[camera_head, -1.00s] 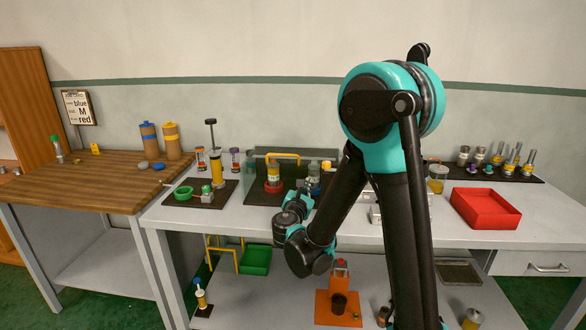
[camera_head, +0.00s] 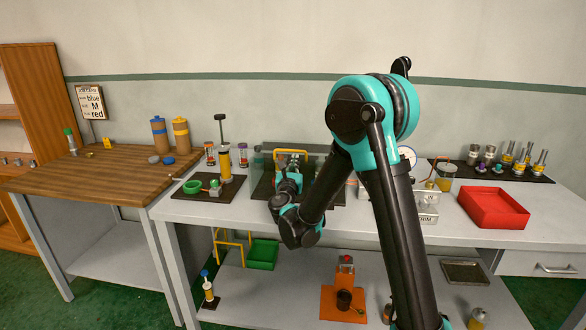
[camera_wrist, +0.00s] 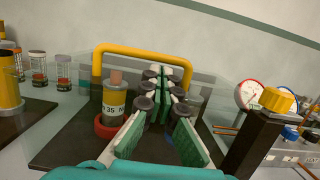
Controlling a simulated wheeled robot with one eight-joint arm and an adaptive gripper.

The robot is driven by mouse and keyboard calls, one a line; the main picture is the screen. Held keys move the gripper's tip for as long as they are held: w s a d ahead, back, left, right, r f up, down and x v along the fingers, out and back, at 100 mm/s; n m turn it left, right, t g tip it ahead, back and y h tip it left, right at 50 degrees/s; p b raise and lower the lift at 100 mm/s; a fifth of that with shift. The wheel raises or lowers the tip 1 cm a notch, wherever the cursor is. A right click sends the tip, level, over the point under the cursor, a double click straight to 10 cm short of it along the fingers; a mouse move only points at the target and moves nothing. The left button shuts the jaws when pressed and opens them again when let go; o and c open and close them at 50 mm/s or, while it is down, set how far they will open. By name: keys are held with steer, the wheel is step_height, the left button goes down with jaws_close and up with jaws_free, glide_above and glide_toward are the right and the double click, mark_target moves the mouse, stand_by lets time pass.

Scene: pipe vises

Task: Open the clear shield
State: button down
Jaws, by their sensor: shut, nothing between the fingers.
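The clear shield (camera_head: 325,162) stands on a dark base on the grey bench, with a yellow bar handle (camera_head: 291,152) near its top. In the wrist view the handle (camera_wrist: 157,53) arches behind my fingertips, and the clear panel is faint. My gripper (camera_wrist: 160,75) is shut and empty, pointing at the handle area; whether it touches the shield or handle I cannot tell. In the head view my gripper (camera_head: 290,174) is partly hidden by my wrist.
A round gauge (camera_wrist: 250,94) and a yellow-topped dark post (camera_wrist: 278,100) stand to the right. Small jars (camera_wrist: 64,72) and a yellow cylinder (camera_wrist: 8,85) stand to the left. A red tray (camera_head: 493,207) lies farther right on the bench.

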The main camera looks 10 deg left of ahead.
steer(key=shift+w+r, duration=0.1)
steer(key=shift+w, duration=0.25)
steer(key=shift+r, duration=0.1)
